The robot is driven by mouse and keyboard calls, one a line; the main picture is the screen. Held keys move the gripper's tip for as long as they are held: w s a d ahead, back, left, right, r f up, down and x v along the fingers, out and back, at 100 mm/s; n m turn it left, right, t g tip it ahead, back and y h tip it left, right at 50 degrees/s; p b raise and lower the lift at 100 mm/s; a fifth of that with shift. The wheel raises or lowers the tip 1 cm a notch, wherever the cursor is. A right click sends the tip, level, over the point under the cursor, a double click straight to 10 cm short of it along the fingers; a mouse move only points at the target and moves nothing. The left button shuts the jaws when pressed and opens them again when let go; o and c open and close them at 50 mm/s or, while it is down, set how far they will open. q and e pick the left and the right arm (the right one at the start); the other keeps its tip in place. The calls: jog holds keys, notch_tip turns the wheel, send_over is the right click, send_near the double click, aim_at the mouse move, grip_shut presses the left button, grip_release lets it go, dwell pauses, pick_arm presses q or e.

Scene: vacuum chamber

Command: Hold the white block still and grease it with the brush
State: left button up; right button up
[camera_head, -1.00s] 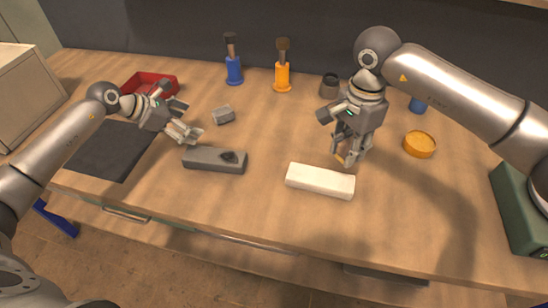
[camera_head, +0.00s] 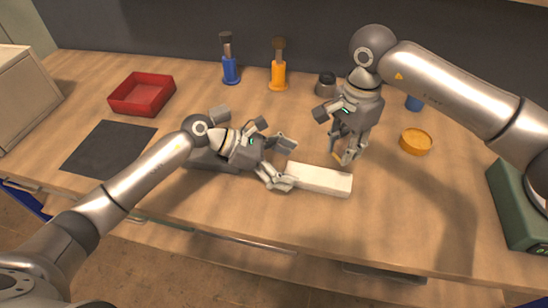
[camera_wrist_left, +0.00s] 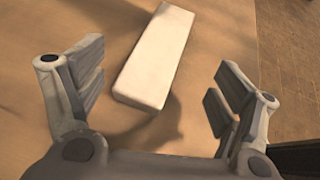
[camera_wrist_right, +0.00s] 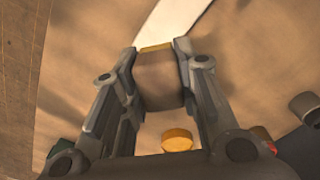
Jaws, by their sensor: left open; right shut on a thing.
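The white block (camera_head: 325,180) lies flat on the table, its long side running left to right. My left gripper (camera_head: 283,163) is open at the block's left end. In the left wrist view the white block (camera_wrist_left: 157,60) lies ahead between the spread fingers, apart from them. My right gripper (camera_head: 346,155) is above and behind the block's right end. It is shut on a brownish piece with a yellow edge (camera_wrist_right: 160,80), which may be the brush; the arm hides most of it in the head view. The white block (camera_wrist_right: 172,18) also shows beyond it in the right wrist view.
A blue stand-like item (camera_head: 230,70) and an orange one (camera_head: 278,74) are upright at the back. A dark jar (camera_head: 326,85) and an orange round dish (camera_head: 416,142) stand right. A red tray (camera_head: 142,93), a dark mat (camera_head: 108,150) and a grey box (camera_head: 205,160) are left.

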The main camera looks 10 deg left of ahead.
aim_at(313, 175)
pick_arm(q)
jog(key=x, duration=0.7)
jog(key=shift+d+f, duration=0.15)
jog(key=shift+d, duration=0.15)
jog(key=shift+f, duration=0.1)
jog(key=c, duration=1.6)
